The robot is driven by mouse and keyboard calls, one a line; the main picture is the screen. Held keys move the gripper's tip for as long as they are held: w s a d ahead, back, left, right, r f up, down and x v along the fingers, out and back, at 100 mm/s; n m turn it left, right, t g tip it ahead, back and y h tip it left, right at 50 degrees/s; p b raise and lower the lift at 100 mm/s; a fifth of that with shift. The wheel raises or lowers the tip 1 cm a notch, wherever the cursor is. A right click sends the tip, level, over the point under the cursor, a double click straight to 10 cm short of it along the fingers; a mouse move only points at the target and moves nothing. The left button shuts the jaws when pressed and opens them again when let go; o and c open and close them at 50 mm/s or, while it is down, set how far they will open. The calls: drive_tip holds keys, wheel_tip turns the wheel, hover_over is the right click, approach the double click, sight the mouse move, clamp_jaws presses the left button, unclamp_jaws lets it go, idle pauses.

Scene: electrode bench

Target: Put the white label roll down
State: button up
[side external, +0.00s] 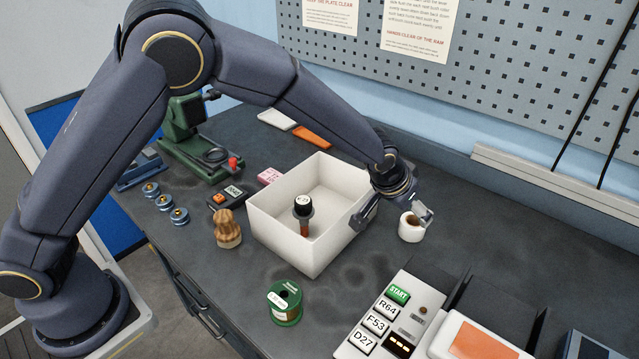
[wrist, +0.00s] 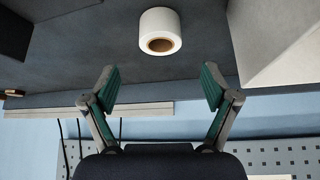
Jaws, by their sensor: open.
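The white label roll (side external: 411,229) stands on the dark bench to the right of the white bin, its brown core showing on top. It also shows in the wrist view (wrist: 160,30), ahead of the fingertips and apart from them. My gripper (side external: 398,220) is open beside the roll, and in the side view one finger overlaps the roll's top edge. In the wrist view my gripper (wrist: 160,85) has its two green-padded fingers spread wide with nothing between them.
A green wire spool (side external: 285,303) and a control panel (side external: 392,318) stand in front. A wooden knob-shaped piece (side external: 228,230) stands left of the bin. Bare bench lies between the spool and the label roll.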

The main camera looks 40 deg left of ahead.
drive_tip(key=s+a+r+n, duration=0.2)
drive_tip(key=s+a+r, duration=1.2)
drive_tip(key=a+r, duration=0.25)
drive_tip(key=s+a, duration=0.4)
drive_tip(key=s, duration=0.5)
drive_tip(key=s+a+r+y, duration=0.1)
drive_tip(key=s+a, duration=0.2)
drive_tip(key=s, duration=0.6)
drive_tip(key=shift+s+a+r+g, duration=0.2)
drive_tip(key=shift+a+g, duration=0.15)
drive_tip(key=shift+g, duration=0.05)
